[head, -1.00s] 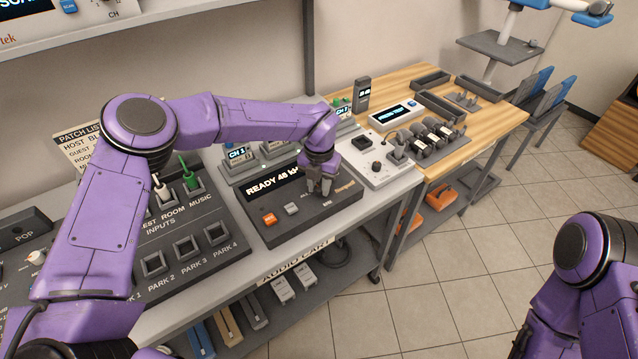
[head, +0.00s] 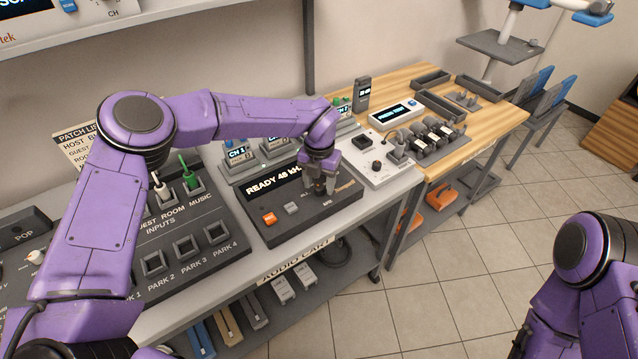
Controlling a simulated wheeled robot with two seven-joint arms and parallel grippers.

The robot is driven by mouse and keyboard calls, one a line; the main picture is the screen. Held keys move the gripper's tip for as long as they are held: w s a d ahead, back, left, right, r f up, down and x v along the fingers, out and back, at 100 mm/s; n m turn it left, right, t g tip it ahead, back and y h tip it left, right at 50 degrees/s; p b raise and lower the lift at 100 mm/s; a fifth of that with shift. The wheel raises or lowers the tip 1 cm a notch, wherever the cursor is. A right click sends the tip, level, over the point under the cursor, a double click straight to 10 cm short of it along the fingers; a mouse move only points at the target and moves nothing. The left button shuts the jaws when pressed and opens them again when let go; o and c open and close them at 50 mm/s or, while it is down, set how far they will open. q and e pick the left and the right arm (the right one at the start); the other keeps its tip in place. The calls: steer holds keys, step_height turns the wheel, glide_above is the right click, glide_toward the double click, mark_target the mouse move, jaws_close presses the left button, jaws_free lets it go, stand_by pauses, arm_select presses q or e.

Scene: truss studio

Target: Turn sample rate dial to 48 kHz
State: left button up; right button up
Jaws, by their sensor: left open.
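A dark recorder unit (head: 283,227) lies on the light grey cart top. Its screen (head: 273,182) reads "READY 48 kH", with the end of the text cut off by my left gripper. An orange button (head: 269,218) and a grey button (head: 291,208) sit on its front face. My left gripper (head: 319,190) is open and points down over the right part of the unit. The dial is mostly hidden beneath the gripper, and I cannot tell whether the fingers touch it. My right arm is at the lower right, with its gripper out of view.
A patch box (head: 190,259) with sockets and upright plugs stands left of the recorder. Channel units (head: 239,164) sit behind it. A white device (head: 378,173) is to its right. A wooden table (head: 483,117) with trays stands farther right.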

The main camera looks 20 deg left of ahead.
mark_target(319, 187)
arm_select(q)
step_height(319, 187, up, 10)
steer(key=b, duration=0.1)
steer(key=shift+b, duration=0.4)
steer(key=shift+s+f, duration=0.1)
